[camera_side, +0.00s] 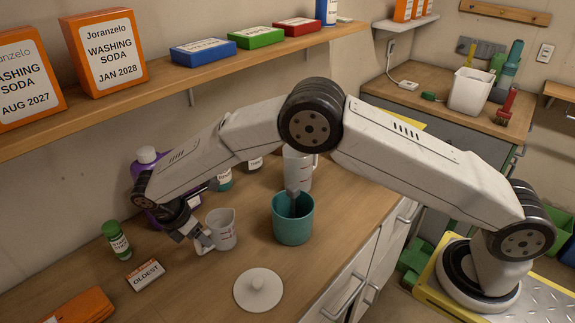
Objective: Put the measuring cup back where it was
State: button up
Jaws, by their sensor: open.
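A small translucent measuring cup (222,232) with red markings stands upright on the wooden counter, its handle toward the left. My gripper (202,238) is open at the cup's handle side, low over the counter. Its fingers overlap the handle in this view, and I cannot tell whether they touch it. A taller measuring jug (298,172) stands further back, partly hidden behind the teal canister and under my arm.
The open teal canister (292,226) stands right of the cup, a grey handle rising from it. A white knobbed lid (258,292) lies in front. A green-capped bottle (118,243), an OLDEST sign (146,275) and a purple bottle (149,168) are at left. A shelf (200,72) runs above.

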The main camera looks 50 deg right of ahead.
jog(key=s+v, duration=0.1)
jog(key=v, duration=0.8)
jog(key=shift+w+r, duration=0.3)
jog(key=shift+w, duration=0.15)
jog(key=s+d+r+m+t+y, duration=0.1)
jog(key=s+d+m+y, duration=0.15)
jog(key=d+m, duration=0.4)
jog(key=s+d+r+m+y, duration=0.1)
jog(key=s+d+m, duration=0.25)
jog(key=d, duration=0.55)
jog(key=s+d+m+t, duration=0.1)
jog(key=s+d+m, duration=0.3)
jog(key=s, duration=0.4)
jog(key=s+d+f+m+t, duration=0.1)
jog(key=s+d+m, duration=0.3)
jog(key=s, duration=0.4)
jog(key=shift+s+d+f+t+y, duration=0.25)
jog(key=shift+d+t+y, duration=0.15)
jog(key=shift+d, duration=0.2)
